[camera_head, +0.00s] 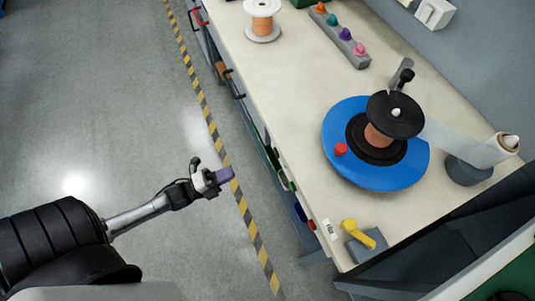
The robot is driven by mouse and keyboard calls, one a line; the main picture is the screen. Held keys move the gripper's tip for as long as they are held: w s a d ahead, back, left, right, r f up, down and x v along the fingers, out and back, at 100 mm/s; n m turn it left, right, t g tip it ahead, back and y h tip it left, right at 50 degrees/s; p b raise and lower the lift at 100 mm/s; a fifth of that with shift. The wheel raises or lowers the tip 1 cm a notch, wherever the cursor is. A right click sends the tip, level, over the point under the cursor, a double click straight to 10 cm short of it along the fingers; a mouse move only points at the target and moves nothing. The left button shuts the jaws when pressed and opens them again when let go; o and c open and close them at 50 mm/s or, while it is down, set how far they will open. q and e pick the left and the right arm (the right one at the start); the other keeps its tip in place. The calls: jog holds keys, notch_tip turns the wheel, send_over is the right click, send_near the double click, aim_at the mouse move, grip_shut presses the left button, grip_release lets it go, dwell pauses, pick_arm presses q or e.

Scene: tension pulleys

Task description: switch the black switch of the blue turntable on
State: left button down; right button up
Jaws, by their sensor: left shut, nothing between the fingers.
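The blue turntable (405,174) lies on the workbench at the right, with a black centre and a copper-coloured spool (377,136) under a black disc (395,114). A red knob (341,149) sits on its left part. A black-tipped grey lever (406,76) stands behind it; I cannot tell whether this is the black switch. A grey block with a yellow lever (358,234) sits at the near bench corner. My left gripper (224,175) is shut and empty, with purple at its tip, over the floor left of the bench and apart from the turntable. My right gripper is not in view.
A white strip (446,139) runs from a roll (494,151) on a grey stand to the turntable's spool. A rack of coloured knobs (342,38) and another spool (262,20) stand farther back. The bench between (285,85) is clear. Handles line its front.

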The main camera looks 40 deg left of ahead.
pick_arm(q)
jog(key=b, duration=0.3)
send_near(277, 153)
jog(key=a+f+x, duration=0.1)
jog(key=x, duration=0.4)
jog(key=shift+x, duration=1.4)
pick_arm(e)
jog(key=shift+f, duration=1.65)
